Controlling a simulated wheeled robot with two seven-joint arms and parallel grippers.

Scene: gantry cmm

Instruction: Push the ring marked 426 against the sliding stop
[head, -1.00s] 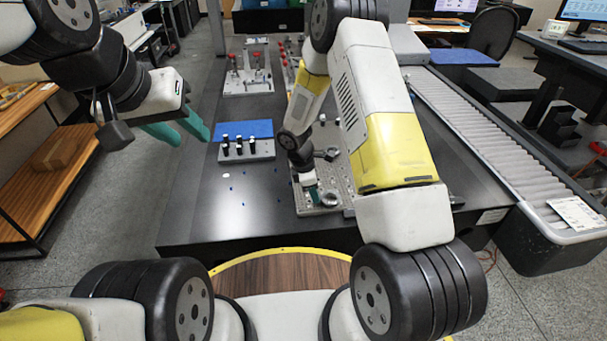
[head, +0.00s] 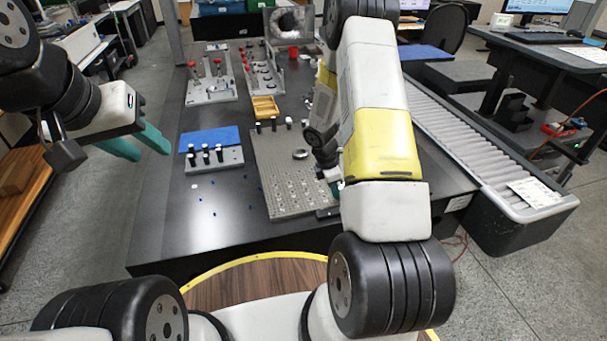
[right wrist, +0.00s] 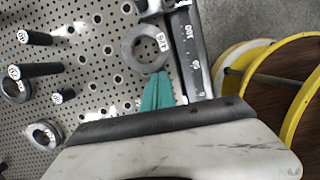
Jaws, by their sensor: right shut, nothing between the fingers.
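The grey ring (right wrist: 146,48), whose small white label appears to read 426, lies flat on the perforated plate in the right wrist view. My right gripper (right wrist: 157,92) is shut and empty, its teal fingertips at the ring's lower edge; I cannot tell contact from a hair's gap. A dark lettered rail (right wrist: 190,50) runs just right of the ring. A grey block (right wrist: 153,8), probably the sliding stop, is partly cut off just above the ring, with little or no gap. In the head view my right arm hides this ring. My left gripper (head: 152,153) is open, empty, left of the table.
The perforated plate (head: 283,190) carries another ring (head: 300,153); the wrist view shows black pegs (right wrist: 35,69) and more rings (right wrist: 43,135) on the left. A pegged block (head: 213,158), blue mat (head: 209,138) and wooden tray (head: 265,106) stand nearby. A roller conveyor (head: 470,150) runs right.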

